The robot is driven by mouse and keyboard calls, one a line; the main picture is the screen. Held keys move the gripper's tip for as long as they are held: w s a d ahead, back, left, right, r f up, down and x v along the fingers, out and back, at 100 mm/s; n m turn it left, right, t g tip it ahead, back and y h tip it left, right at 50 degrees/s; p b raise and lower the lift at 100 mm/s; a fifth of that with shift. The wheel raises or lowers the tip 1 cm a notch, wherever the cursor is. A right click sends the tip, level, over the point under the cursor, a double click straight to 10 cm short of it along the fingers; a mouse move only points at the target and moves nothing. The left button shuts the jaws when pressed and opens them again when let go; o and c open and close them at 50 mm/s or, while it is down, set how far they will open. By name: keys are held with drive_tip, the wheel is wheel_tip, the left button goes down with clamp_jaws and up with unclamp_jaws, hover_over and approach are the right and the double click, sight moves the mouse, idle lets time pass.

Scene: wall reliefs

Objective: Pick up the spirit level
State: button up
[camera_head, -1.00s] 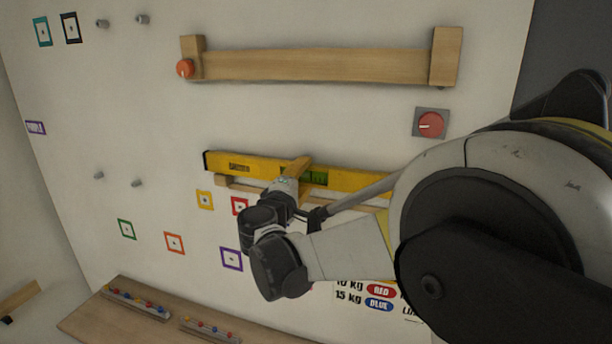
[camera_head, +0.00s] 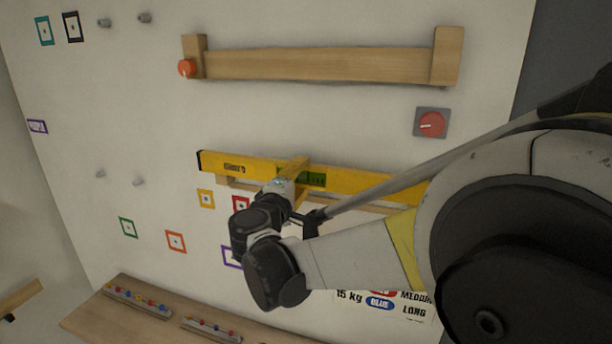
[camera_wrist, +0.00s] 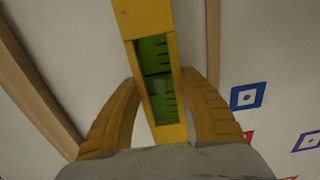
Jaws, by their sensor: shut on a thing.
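The spirit level is a long yellow bar (camera_head: 350,182) with a green vial window and a black end cap, in front of the white wall in the head view. In the wrist view the level (camera_wrist: 147,20) runs up from between the fingers, its green vial lying between them. My gripper (camera_head: 294,171) is shut on the level near its middle, at the vial; the yellow fingers also show in the wrist view (camera_wrist: 165,105). The level appears a little above and away from the wooden ledge (camera_head: 235,183) below it. My arm hides part of the right half.
A wooden beam (camera_head: 320,65) with end blocks and an orange knob (camera_head: 187,68) is above. A red dial (camera_head: 431,123) is at right. Grey pegs (camera_head: 138,181) and coloured square markers (camera_head: 176,241) are at left. A wooden shelf (camera_head: 90,318) is below.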

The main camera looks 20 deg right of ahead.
drive_tip(key=v, duration=1.2)
idle(0.4)
